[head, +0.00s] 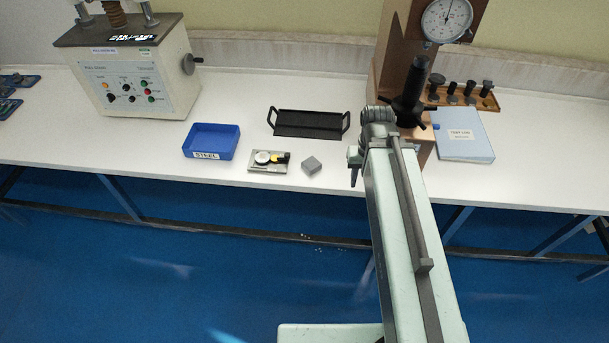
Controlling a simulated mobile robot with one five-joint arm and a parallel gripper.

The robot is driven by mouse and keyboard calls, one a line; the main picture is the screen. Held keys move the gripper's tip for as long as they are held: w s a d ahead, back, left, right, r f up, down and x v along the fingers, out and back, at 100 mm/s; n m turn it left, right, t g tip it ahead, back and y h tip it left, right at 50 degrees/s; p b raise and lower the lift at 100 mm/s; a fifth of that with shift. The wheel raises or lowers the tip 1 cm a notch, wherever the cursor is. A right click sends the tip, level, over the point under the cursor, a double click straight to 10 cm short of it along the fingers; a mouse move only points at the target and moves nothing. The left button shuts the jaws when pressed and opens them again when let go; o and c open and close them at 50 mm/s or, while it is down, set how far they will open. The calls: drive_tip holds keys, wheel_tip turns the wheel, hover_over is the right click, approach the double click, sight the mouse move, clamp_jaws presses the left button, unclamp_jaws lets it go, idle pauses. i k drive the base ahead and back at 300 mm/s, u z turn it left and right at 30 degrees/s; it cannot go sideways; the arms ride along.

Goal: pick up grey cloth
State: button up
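A small grey block-like piece (311,165) lies on the white bench near its front edge, right of a flat grey-green piece (256,168) that carries a white round part and a yellow and black part. I see nothing that is plainly a cloth; the grey piece could be a folded one, but it is too small to tell. My arm reaches from the bottom right up to the bench. Its end, with a dark tip that may be my gripper (356,169), is right of the grey piece and apart from it. The fingers cannot be made out.
A blue tray labelled STEEL (211,128) is at left, and a black handled tray (309,133) lies behind the grey piece. A tester (130,75) stands far left. A brown dial tester (392,50) and a blue folder (463,134) are at right. Bench lies clear around the grey piece.

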sight(311, 165)
drive_tip(key=k, duration=0.6)
drive_tip(key=u, duration=0.3)
drive_tip(key=i, duration=1)
drive_tip(key=u, duration=2.6)
drive_tip(key=k, duration=0.6)
drive_tip(key=z, duration=0.15)
drive_tip(key=i, duration=0.5)
drive_tip(key=z, duration=0.05)
